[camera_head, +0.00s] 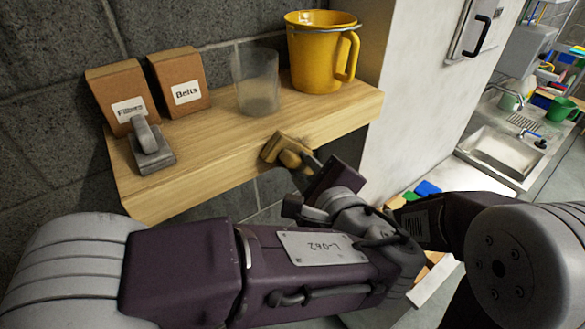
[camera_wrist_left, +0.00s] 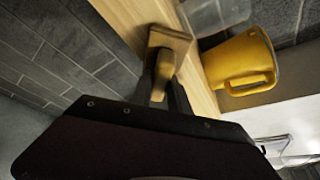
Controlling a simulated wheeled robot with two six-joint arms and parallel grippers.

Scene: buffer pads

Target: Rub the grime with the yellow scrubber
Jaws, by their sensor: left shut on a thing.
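The yellow scrubber (camera_head: 284,148), a tan-yellow block with a rounded handle, is at the front edge of the wooden shelf (camera_head: 225,150). My left gripper (camera_head: 306,164) is shut on its handle. The left wrist view shows the scrubber (camera_wrist_left: 170,41) between the finger ends (camera_wrist_left: 168,86), its pad side toward the shelf. I cannot tell whether the pad touches the shelf. I see no clear grime patch in either view; the surface behind the scrubber is hidden. My right gripper is not in view.
On the shelf stand a grey scrubber (camera_head: 152,160), a "Filters" box (camera_head: 118,92), a "Belts" box (camera_head: 182,85), a clear cup (camera_head: 256,82) and a yellow bucket (camera_head: 316,58). The shelf's front middle is bare. A sink (camera_head: 495,150) lies at right, beyond a white cabinet (camera_head: 415,90).

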